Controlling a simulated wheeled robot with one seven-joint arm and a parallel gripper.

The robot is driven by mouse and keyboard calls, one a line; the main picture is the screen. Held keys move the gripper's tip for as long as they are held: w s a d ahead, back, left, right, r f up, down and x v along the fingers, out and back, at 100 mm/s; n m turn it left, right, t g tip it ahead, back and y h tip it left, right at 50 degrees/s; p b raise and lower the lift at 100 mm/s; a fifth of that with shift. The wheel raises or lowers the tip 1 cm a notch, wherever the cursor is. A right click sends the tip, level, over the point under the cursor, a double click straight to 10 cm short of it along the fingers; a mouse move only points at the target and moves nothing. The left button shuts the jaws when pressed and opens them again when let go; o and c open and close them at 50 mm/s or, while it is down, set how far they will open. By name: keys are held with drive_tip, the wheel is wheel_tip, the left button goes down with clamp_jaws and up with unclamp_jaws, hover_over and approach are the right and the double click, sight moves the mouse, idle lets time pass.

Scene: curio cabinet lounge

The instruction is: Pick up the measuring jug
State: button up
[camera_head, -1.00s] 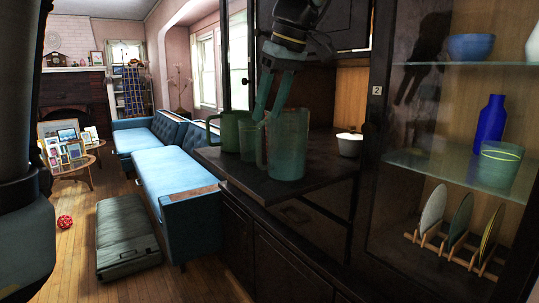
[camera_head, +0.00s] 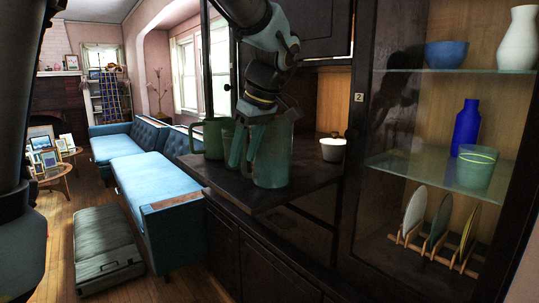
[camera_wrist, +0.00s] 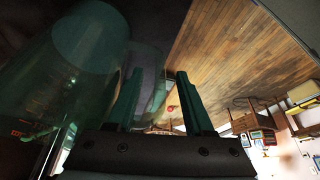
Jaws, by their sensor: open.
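A large teal see-through vessel, which looks like the measuring jug (camera_head: 273,158), stands upright near the front edge of the dark cabinet ledge. In the wrist view its round body (camera_wrist: 90,42) fills the upper left. My gripper (camera_head: 243,163) points down on the left side of this jug, with its fingers open. In the wrist view a pale see-through strip, possibly the jug's handle, shows between the fingers (camera_wrist: 159,76). I cannot tell whether the fingers touch it. A green mug with a handle (camera_head: 212,138) stands behind to the left, with a see-through glass partly hidden beside it.
A small white pot (camera_head: 333,150) stands right of the jug on the ledge (camera_head: 300,178). A blue sofa (camera_head: 155,185) and green case (camera_head: 105,250) are at left.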

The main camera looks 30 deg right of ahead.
drive_tip(key=shift+w+f, duration=0.1)
drive_tip(key=shift+f, duration=0.15)
clamp_jaws()
drive_tip(key=shift+r, duration=0.1)
idle(1.2)
